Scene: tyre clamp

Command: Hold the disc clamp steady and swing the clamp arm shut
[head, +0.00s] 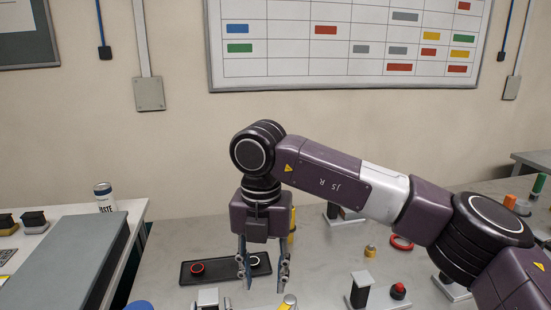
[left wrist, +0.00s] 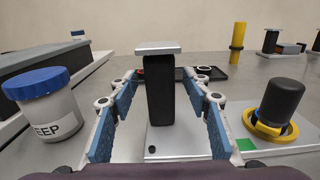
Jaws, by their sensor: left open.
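In the left wrist view a dark upright post (left wrist: 160,92) with a flat metal top plate (left wrist: 158,47) stands on a pale base plate (left wrist: 185,143). My left gripper (left wrist: 160,100) is open, its blue pads on either side of the post with gaps. To the right, a black cylinder (left wrist: 284,99) sits in a yellow ring (left wrist: 270,126) beside a green square. I cannot tell which part is the swinging clamp arm. The post's top shows at the bottom of the head view (head: 208,297). My right gripper (head: 262,270) points down, open and empty.
A dark tray (head: 215,267) holds red and white rings behind the right gripper. A blue-lidded jar (left wrist: 45,105) stands left of my left gripper. Another dark post (head: 360,291) and a red-ringed knob (head: 398,291) stand to the right. A yellow post (left wrist: 237,40) stands farther back.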

